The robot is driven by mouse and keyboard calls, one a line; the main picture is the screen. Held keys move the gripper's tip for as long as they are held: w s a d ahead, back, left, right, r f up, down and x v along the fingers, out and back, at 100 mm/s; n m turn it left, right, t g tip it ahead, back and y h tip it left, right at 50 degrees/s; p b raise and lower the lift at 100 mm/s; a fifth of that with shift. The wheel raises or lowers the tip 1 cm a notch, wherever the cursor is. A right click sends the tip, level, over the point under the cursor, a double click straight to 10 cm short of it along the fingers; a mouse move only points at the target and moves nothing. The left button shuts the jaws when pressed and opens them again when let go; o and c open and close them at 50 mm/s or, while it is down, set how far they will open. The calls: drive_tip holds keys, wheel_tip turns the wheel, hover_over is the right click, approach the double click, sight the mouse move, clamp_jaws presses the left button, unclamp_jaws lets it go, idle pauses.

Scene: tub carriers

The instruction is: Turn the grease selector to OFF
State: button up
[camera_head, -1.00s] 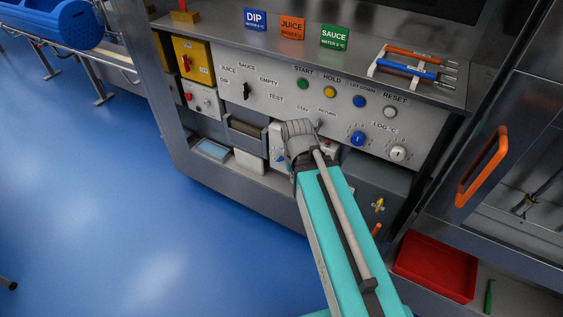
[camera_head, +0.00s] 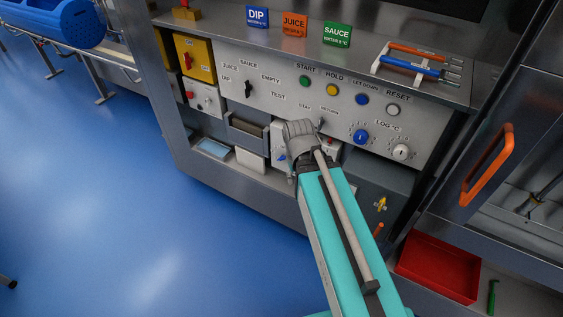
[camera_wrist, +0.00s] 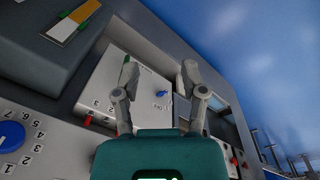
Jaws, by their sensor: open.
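A small blue pointer knob (camera_wrist: 163,93) sits on a pale box front (camera_wrist: 108,83) in the wrist view, with small print beside it too blurred to read. It looks like the grease selector. In the head view part of the pale box (camera_head: 277,138) and a blue pointer (camera_head: 282,157) show low in the cabinet, left of my arm's end. My gripper (camera_wrist: 160,70) is open and empty in the wrist view, one finger on each side of the knob in the picture. I cannot tell how far the fingertips are from the panel.
Above is a control panel (camera_head: 240,68) with a black selector, coloured buttons and a blue LOG knob (camera_head: 361,137). A shelf holds DIP, JUICE and SAUCE signs. An orange handle (camera_head: 487,165) and a red tray (camera_head: 440,266) are right.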

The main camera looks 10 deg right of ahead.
drive_tip(key=w+d+f+n+t+h+b, duration=0.25)
drive_tip(key=w+f+h+b, duration=0.2)
drive_tip(key=f+b, duration=0.5)
drive_tip(key=n+t+h+b, duration=0.7)
drive_tip(key=n+t+b, duration=0.65)
drive_tip(key=b, duration=1.75)
approach(281, 160)
drive_tip(key=s+a+r+n+g, duration=0.2)
drive_tip(key=a+g, duration=0.1)
drive_tip(key=shift+d, duration=0.1)
drive_tip(key=shift+x, duration=6.85)
clamp_jaws()
